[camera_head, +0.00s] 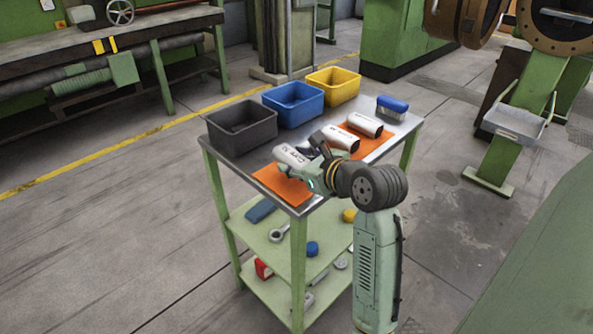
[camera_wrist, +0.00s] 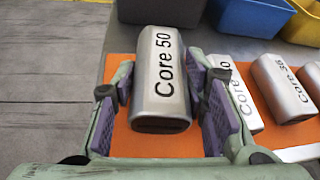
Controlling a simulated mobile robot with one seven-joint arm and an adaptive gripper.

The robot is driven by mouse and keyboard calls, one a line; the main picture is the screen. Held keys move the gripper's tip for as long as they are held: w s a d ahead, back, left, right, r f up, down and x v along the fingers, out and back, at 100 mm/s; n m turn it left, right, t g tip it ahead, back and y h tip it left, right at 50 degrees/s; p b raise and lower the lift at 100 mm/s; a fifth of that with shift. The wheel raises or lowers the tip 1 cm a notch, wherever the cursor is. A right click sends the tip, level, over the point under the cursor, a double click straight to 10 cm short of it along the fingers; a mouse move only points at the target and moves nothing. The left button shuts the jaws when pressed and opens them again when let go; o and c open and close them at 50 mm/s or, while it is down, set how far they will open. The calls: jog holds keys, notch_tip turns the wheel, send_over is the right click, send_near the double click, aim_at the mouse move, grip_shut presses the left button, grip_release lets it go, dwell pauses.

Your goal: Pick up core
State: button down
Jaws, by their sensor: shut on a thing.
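A silver-white core marked "Core 50" (camera_wrist: 161,85) sits between the purple pads of my gripper (camera_wrist: 162,100) in the wrist view. My gripper is shut on it, with a pad against each side. In the head view, this core (camera_head: 291,157) is over the near end of the orange mat (camera_head: 280,185), partly covered by my gripper (camera_head: 312,165). Whether it touches the mat I cannot tell. More white cores lie further along the cart top, one of them (camera_head: 364,125) near the far end and another (camera_head: 340,138) just before it.
A grey bin (camera_head: 241,124), a blue bin (camera_head: 293,103) and a yellow bin (camera_head: 333,86) line the cart's back edge. The lower shelves hold loose tools. Floor left of the cart is clear.

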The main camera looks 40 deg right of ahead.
jog(key=s+a+r+b, duration=0.1)
jog(key=s+a, duration=0.1)
jog(key=s, duration=0.5)
jog(key=s+a+r, duration=0.1)
jog(key=s+a, duration=0.2)
jog(key=s, duration=0.5)
jog(key=shift+b, duration=0.4)
jog(key=shift+s, duration=0.2)
